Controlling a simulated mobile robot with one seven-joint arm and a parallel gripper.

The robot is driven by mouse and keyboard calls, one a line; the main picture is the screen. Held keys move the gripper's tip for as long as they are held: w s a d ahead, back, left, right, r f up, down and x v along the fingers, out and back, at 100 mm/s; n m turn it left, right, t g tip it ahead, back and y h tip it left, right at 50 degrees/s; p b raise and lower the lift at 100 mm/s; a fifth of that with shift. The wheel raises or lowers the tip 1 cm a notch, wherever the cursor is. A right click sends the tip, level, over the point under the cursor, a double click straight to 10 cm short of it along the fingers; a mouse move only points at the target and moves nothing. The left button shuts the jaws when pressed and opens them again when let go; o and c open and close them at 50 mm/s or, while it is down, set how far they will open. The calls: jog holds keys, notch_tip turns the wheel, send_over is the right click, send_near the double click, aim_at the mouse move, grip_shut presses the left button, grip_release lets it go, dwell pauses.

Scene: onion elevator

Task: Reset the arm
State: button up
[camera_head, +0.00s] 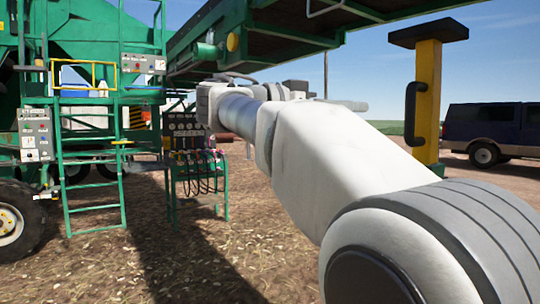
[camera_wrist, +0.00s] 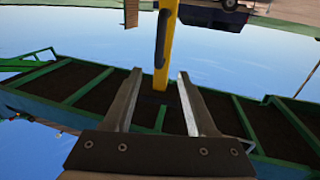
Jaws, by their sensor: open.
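My arm (camera_head: 335,155) reaches from the lower right of the head view toward the middle, below the green conveyor frame. Its far end is small there, and the fingers are hard to make out. In the wrist view my gripper (camera_wrist: 160,73) is open, with its two grey fingers apart. Nothing is held between them. A yellow post (camera_wrist: 165,55) with a black handle shows beyond the fingertips, apart from them as far as I can tell. The same yellow post (camera_head: 427,100) stands right of my arm in the head view.
A green machine with a ladder (camera_head: 94,190) and a control box (camera_head: 35,134) stands at the left. A hose and lever panel (camera_head: 190,140) is behind my arm. The green conveyor frame (camera_head: 200,45) hangs overhead. A dark van (camera_head: 495,128) is parked far right. Straw-covered ground lies below.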

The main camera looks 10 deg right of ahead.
jog(key=s+d+f+n+t+y, duration=0.1)
jog(key=s+f+n+y, duration=0.3)
jog(key=f, duration=0.4)
jog(key=s+d+f+n+t+y, duration=0.1)
jog(key=s+f+n+y, duration=0.3)
jog(key=f, duration=0.5)
jog(key=s+a+f+n+y, duration=0.4)
jog(key=s+a+f+y, duration=0.15)
jog(key=f, duration=0.45)
jog(key=s+a+f+n+y, duration=0.45)
jog(key=s+f, duration=0.25)
jog(key=f, duration=0.4)
notch_tip(320, 180, up, 23)
jog(key=a+p, duration=0.1)
jog(key=p, duration=2.2)
jog(key=shift+s+a+m, duration=0.3)
jog(key=shift+s+m, duration=0.05)
jog(key=shift+s, duration=0.05)
jog(key=shift+f, duration=0.1)
jog(key=shift+c, duration=0.6)
